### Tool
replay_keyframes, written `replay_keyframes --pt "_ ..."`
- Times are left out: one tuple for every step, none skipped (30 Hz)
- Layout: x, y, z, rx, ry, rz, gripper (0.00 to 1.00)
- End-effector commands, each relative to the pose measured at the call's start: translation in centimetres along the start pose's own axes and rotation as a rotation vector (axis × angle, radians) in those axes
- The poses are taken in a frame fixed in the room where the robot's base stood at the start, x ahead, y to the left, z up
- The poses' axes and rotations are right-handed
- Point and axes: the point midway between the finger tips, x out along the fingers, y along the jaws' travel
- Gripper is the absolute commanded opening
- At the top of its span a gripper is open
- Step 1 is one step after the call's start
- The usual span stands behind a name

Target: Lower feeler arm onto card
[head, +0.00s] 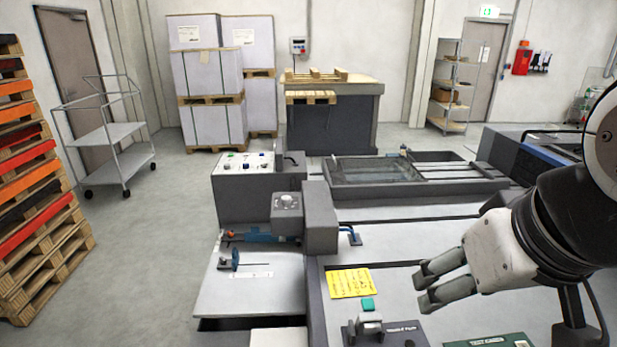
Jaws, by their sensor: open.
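My gripper (426,287) is at the right in the head view, with its two fingers apart and nothing between them. It is above the grey machine top, to the right of a yellow note (349,283) with handwriting. A small stand with a thin dark rod (236,262) is on the light side table at the left, and a white labelled strip (250,275) lies in front of it. A blue arm-like part (257,237) sits behind it, beside the grey block. I cannot tell for sure which part is the feeler arm or which is the card.
A grey knob block (286,215) and control box (246,187) rise from the machine's left. A glass-topped tray (375,171) lies behind. The floor at left is clear beside pallets (40,190).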

Motion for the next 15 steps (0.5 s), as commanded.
replay_keyframes --pt "-0.25 0.00 0.04 0.000 0.001 0.000 0.57" --pt "-0.29 0.00 0.05 0.000 0.001 0.000 0.57" --pt "-0.31 0.00 0.05 0.000 0.001 0.000 0.57" --pt "-0.31 0.00 0.05 0.000 0.001 0.000 0.57" --pt "-0.31 0.00 0.05 0.000 0.001 0.000 0.57" --pt "-0.31 0.00 0.05 0.000 0.001 0.000 0.57" --pt "-0.31 0.00 0.05 0.000 0.001 0.000 0.57" --pt "-0.30 0.00 0.06 0.000 0.001 0.000 0.57" --pt "-0.30 0.00 0.05 0.000 0.001 0.000 0.57" --pt "-0.30 0.00 0.06 0.000 0.001 0.000 0.57" --pt "-0.30 0.00 0.05 0.000 0.001 0.000 0.52" --pt "-0.26 0.00 0.02 0.000 0.000 0.000 0.47" --pt "-0.18 0.00 -0.05 0.000 -0.001 0.000 0.47" --pt "-0.04 0.00 -0.19 0.000 -0.004 0.000 0.47" --pt "0.25 0.00 -0.47 0.000 -0.010 0.000 0.47"
